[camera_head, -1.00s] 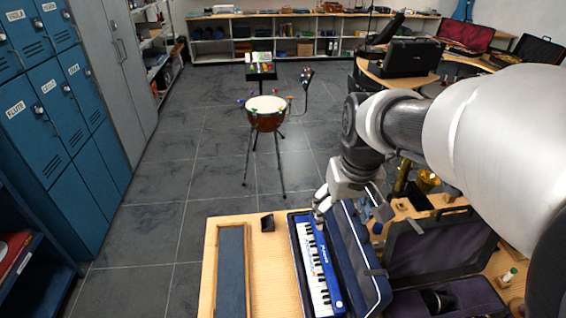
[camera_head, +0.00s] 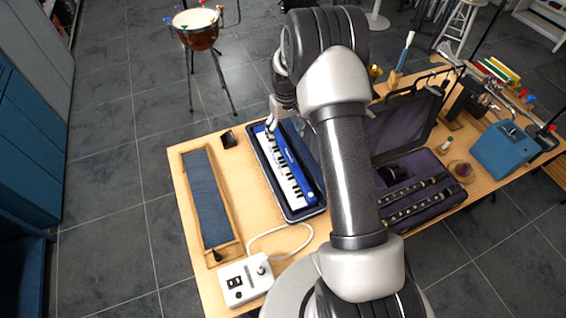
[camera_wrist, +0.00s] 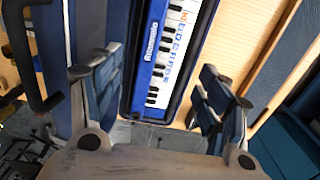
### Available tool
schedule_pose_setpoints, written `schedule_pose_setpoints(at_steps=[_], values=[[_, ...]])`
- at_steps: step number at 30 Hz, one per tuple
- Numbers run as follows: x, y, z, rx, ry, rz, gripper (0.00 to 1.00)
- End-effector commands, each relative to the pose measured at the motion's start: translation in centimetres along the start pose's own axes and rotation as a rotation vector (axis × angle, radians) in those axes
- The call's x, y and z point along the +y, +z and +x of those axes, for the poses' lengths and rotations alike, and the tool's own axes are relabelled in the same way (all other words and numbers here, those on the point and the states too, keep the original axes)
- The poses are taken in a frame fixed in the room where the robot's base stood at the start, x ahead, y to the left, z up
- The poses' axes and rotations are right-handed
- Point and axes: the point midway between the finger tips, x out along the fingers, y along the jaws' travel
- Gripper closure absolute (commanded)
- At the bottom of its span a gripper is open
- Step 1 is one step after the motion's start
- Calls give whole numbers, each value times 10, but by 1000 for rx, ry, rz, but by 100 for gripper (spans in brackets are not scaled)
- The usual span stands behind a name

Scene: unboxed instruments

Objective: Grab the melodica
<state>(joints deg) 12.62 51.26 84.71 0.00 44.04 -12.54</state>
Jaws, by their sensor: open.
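The melodica (camera_head: 286,170) is a blue instrument with white and black keys. It lies in its open dark-blue case (camera_head: 311,211) on the wooden table. My gripper (camera_head: 271,122) is over the far end of the melodica in the head view, partly hidden by my arm. In the wrist view the melodica (camera_wrist: 168,50) runs between the two spread fingers of my gripper (camera_wrist: 160,95). The fingers are open and stand apart from it on both sides, with nothing held. How high they are above it I cannot tell.
A long wooden box with a dark top (camera_head: 208,200) lies left of the case. An open case with black woodwind pieces (camera_head: 425,190) lies to the right.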

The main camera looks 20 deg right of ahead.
Motion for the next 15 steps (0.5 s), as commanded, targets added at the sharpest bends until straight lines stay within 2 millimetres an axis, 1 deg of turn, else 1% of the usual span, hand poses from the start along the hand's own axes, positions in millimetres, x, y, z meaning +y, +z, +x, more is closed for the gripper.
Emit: schedule_pose_setpoints(at_steps=[1,7,11,15], values=[[0,1,15,-4,-1,0,30],[0,1,56,-4,-1,0,30],[0,0,73,-1,0,0,30],[0,0,79,1,0,0,30]])
